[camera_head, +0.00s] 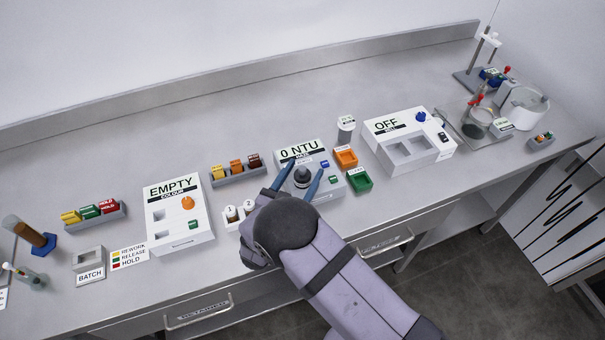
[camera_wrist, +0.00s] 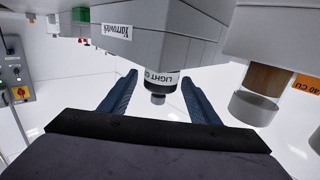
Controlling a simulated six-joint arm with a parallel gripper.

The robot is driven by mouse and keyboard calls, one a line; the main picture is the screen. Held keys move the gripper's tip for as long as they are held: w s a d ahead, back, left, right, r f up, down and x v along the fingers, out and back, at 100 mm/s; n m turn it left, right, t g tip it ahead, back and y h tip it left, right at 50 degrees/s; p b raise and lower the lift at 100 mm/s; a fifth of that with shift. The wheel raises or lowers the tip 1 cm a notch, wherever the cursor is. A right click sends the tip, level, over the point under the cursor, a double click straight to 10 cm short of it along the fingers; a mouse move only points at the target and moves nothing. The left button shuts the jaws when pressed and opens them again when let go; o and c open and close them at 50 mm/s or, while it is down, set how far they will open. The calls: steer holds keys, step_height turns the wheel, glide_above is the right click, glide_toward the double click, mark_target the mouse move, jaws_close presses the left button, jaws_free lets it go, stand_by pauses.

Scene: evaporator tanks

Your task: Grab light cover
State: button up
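The light cover (camera_head: 302,179) is a small dark cylinder with a knob, standing on the white haze meter (camera_head: 330,190) that reads "0 NTU". In the wrist view, which looks upside down, the light cover (camera_wrist: 158,84) shows a white band with partly readable "LIGHT" lettering and a grey knob. My gripper (camera_head: 301,172) is open, with one blue finger on each side of the cover. The wrist view shows my gripper (camera_wrist: 158,80) with visible gaps between both fingers and the cover. I cannot tell whether the fingers are level with its knob.
The colour box (camera_head: 180,220) stands left and the "OFF" box (camera_head: 408,140) right. Orange (camera_head: 345,158) and green (camera_head: 359,181) trays sit just right of the meter. White numbered holders (camera_head: 236,215) stand close left of my gripper.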

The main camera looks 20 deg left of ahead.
mark_target(303, 168)
steer(key=c, duration=1)
steer(key=shift+r, duration=0.15)
steer(key=shift+r+b, duration=1.35)
steer(key=shift+r, duration=3.55)
